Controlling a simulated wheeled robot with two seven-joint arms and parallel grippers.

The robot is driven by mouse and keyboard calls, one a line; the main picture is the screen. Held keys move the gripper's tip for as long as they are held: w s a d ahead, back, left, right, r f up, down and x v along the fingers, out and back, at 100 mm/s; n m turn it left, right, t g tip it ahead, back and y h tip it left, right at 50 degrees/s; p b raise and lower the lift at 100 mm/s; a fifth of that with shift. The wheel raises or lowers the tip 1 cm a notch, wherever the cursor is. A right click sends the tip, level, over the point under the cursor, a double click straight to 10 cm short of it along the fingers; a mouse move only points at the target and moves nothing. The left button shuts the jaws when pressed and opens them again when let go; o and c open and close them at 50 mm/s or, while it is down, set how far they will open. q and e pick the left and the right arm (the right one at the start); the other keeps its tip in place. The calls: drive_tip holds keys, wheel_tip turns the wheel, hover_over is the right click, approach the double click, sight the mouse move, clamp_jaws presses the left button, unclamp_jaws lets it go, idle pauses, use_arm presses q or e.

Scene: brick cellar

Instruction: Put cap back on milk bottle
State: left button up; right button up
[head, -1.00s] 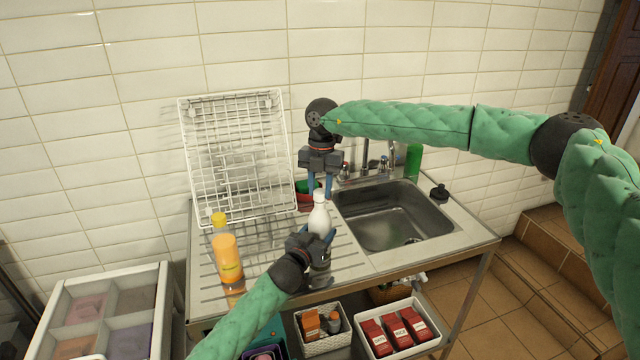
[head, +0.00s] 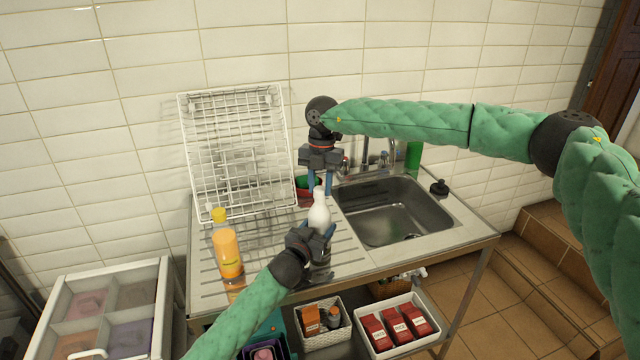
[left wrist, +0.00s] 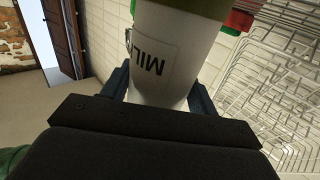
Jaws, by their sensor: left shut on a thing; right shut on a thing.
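A white milk bottle (head: 319,214) stands upright in my left gripper (head: 322,236), which is shut on its lower part in front of the drainboard. The bottle also fills the top of the left wrist view (left wrist: 168,58), with its label letters upside down. My right gripper (head: 320,190) points down directly above the bottle, its fingertips at the bottle's top. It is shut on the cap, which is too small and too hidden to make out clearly. I cannot tell whether cap and bottle neck touch.
An orange bottle (head: 228,254) with a yellow cap stands left on the drainboard (head: 268,250). A white wire rack (head: 238,150) leans on the wall behind. A red container (head: 304,198) sits behind the bottle. The sink (head: 395,215) lies right, with a black stopper (head: 439,187) beyond it.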

drive_tip(key=shift+f, duration=0.25)
use_arm(q)
clamp_jaws()
use_arm(e)
drive_tip(key=m, duration=0.7)
drive_tip(key=shift+t+y, duration=0.3)
drive_tip(key=shift+y, duration=0.1)
drive_tip(key=m, duration=0.5)
drive_tip(key=shift+m+t, duration=0.3)
drive_tip(key=shift+m, duration=0.1)
drive_tip(key=m, duration=0.4)
drive_tip(key=shift+s, duration=0.1)
drive_tip(key=o, duration=0.9)
